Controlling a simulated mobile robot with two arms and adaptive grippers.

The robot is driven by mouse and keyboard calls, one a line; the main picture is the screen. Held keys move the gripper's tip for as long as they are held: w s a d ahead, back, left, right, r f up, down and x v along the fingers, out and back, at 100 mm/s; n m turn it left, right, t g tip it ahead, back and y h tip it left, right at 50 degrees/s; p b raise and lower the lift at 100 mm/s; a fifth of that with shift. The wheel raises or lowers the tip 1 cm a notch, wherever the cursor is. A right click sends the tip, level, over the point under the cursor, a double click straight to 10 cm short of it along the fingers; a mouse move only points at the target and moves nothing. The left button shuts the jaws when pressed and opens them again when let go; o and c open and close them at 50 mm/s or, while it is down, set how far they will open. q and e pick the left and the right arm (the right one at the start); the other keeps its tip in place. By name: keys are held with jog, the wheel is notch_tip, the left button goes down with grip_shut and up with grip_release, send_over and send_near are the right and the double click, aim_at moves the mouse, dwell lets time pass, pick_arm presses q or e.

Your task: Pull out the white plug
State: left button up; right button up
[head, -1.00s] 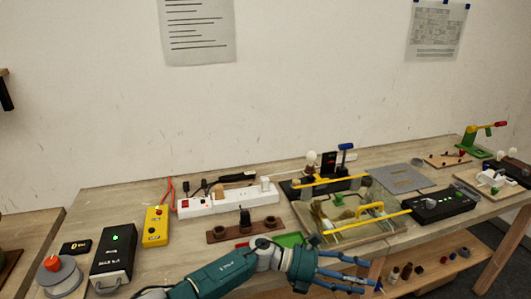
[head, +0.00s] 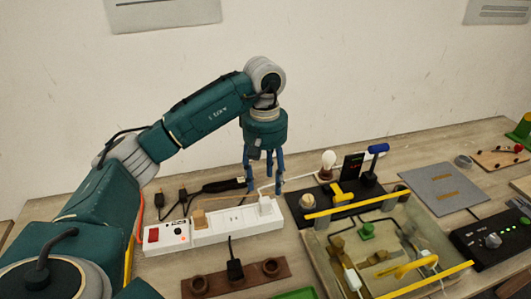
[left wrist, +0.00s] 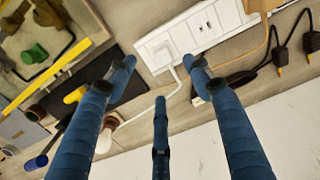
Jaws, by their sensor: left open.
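The white plug (head: 266,205) stands in the right end of the white power strip (head: 225,226). A white cord runs from it towards the bulb side. In the left wrist view the plug (left wrist: 164,54) sits at the near end of the strip (left wrist: 200,30), with its cord curving away below it. My left gripper (head: 265,188) points down with blue fingers spread open, above and slightly behind the plug. In the left wrist view the open fingertips (left wrist: 160,76) lie on either side of the plug's cord; I see no contact with the plug. My right gripper is not in view.
A tan plug (head: 199,219) sits in the strip beside a red switch (head: 153,235). Black cables (head: 222,186) lie behind the strip. A bulb (head: 328,161) and blue-handled switch (head: 376,152) stand to the right. A brown block (head: 236,281) lies in front.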

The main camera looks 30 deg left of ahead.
aim_at(265, 199)
pick_arm(q)
jog(key=shift+a+r, duration=0.2)
jog(key=shift+r, duration=0.15)
jog(key=shift+s+d+f+p, duration=0.25)
jog(key=shift+s+f+p, duration=0.05)
jog(key=shift+f, duration=0.15)
notch_tip(265, 199, down, 3)
jog(key=shift+s+r+p, duration=0.15)
jog(key=shift+p, duration=0.3)
notch_tip(265, 199, down, 3)
jog(key=shift+a+f+p, duration=0.1)
jog(key=shift+p, duration=0.3)
jog(key=f, duration=0.3)
jog(key=shift+w+p, duration=0.2)
jog(key=shift+p, duration=0.15)
jog(key=shift+f, duration=0.25)
jog(key=shift+c, duration=1.3)
jog(key=c, duration=1)
jog(key=o, duration=0.5)
grip_shut()
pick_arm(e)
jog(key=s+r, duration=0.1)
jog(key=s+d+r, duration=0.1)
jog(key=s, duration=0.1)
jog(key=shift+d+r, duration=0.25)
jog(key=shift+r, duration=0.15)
